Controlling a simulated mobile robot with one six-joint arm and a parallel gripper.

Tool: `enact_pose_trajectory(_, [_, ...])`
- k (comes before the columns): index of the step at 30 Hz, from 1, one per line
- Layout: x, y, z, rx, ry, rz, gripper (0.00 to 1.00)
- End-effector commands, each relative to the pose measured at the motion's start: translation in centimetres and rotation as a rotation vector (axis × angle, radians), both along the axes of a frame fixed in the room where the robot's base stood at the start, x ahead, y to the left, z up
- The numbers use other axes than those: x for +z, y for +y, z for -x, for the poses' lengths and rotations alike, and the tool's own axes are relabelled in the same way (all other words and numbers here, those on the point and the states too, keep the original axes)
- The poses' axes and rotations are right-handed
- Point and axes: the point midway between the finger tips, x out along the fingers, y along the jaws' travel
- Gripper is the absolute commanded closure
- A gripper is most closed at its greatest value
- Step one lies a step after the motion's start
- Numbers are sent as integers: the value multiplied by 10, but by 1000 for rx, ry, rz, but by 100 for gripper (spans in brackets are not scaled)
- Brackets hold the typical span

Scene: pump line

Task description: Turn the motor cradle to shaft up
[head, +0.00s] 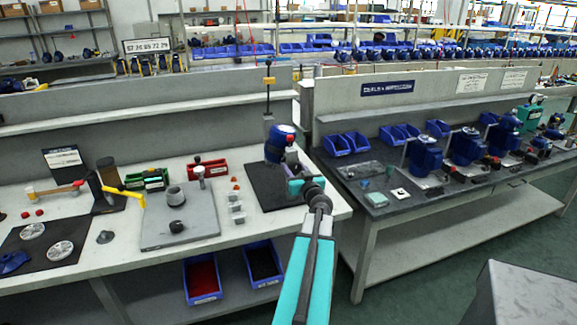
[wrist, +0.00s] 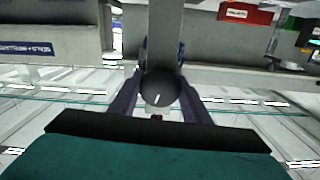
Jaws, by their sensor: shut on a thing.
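The blue motor (head: 279,143) sits in its cradle over a black mat (head: 266,196) at the right end of the light bench. It looks tilted; which way its shaft points I cannot tell. The cradle is mostly hidden behind my arm and gripper. My gripper (head: 296,185) is at the front right of the motor, low over the mat. In the wrist view its two fingers are closed on a dark round knob (wrist: 160,88), with a grey bar behind it. How the knob joins the cradle is hidden.
A press post with a yellow handle (head: 268,80) stands behind the motor. To the left are small grey blocks (head: 236,207), a grey plate (head: 200,225), and red (head: 208,169) and green (head: 147,180) bins. A dark bench (head: 400,205) with several blue motors stands right, across a gap.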

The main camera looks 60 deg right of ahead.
Motion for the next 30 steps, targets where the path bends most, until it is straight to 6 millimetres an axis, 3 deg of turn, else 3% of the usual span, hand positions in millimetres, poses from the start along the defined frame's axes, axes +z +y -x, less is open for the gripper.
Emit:
enact_pose_trajectory(11, [-2, -3, 7, -2, -3, -5, 97])
enact_pose_trajectory(12, [-2, -3, 7, -3, -3, -5, 52])
enact_pose_trajectory(15, [-2, -4, 8, -6, -3, -5, 38])
enact_pose_trajectory(30, [-1, -2, 15, -12, -4, -4, 38])
